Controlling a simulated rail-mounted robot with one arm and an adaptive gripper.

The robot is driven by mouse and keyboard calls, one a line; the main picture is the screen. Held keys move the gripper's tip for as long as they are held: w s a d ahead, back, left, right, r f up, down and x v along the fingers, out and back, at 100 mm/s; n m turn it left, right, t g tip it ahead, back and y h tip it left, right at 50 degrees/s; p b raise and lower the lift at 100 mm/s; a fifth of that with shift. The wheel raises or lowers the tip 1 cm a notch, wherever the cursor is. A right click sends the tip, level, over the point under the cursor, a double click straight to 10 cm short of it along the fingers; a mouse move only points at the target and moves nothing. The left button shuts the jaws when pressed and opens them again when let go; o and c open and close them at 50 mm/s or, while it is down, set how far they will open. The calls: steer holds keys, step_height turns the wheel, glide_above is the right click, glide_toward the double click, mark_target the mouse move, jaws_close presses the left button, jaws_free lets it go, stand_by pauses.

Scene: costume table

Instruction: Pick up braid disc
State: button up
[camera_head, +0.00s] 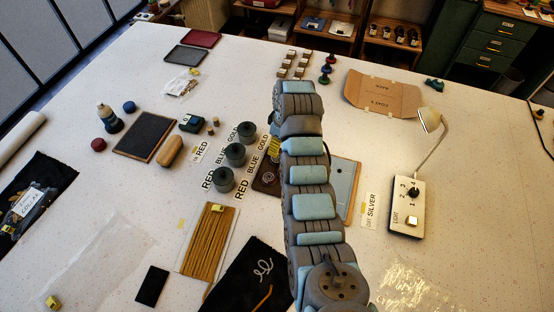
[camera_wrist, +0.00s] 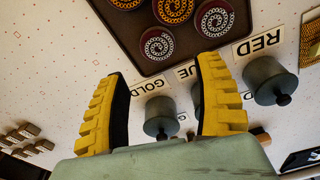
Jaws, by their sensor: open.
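Several braid discs lie on a dark brown tray (camera_wrist: 190,48) at the top of the wrist view. Two have dark red borders with pale coils, a near one (camera_wrist: 157,43) and one to its right (camera_wrist: 215,19). Others are gold, such as the gold disc (camera_wrist: 172,9), and one is cut by the top edge. My gripper (camera_wrist: 163,66) is open and empty, its yellow ribbed fingers apart, with the near red disc showing just beyond the gap. In the head view the tray (camera_head: 265,186) is partly hidden by my arm, which hides the discs and most of the gripper.
Grey lidded pots (camera_head: 223,180) stand in a row left of the tray, beside RED, BLUE and GOLD cards (camera_head: 242,189). A lamp with a switch box (camera_head: 407,209) stands right. A corded board (camera_head: 206,240) and black cloth (camera_head: 245,280) lie in front.

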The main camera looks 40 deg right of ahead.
glide_above(278, 158)
steer(key=shift+s+f+p, duration=0.15)
steer(key=shift+f+p, duration=0.15)
steer(key=shift+f, duration=1.95)
steer(key=shift+w+f, duration=0.2)
steer(key=shift+f, duration=0.7)
steer(key=shift+w+f, duration=0.15)
steer(key=shift+f, duration=1.25)
steer(key=shift+c, duration=0.3)
steer(key=c, duration=0.7)
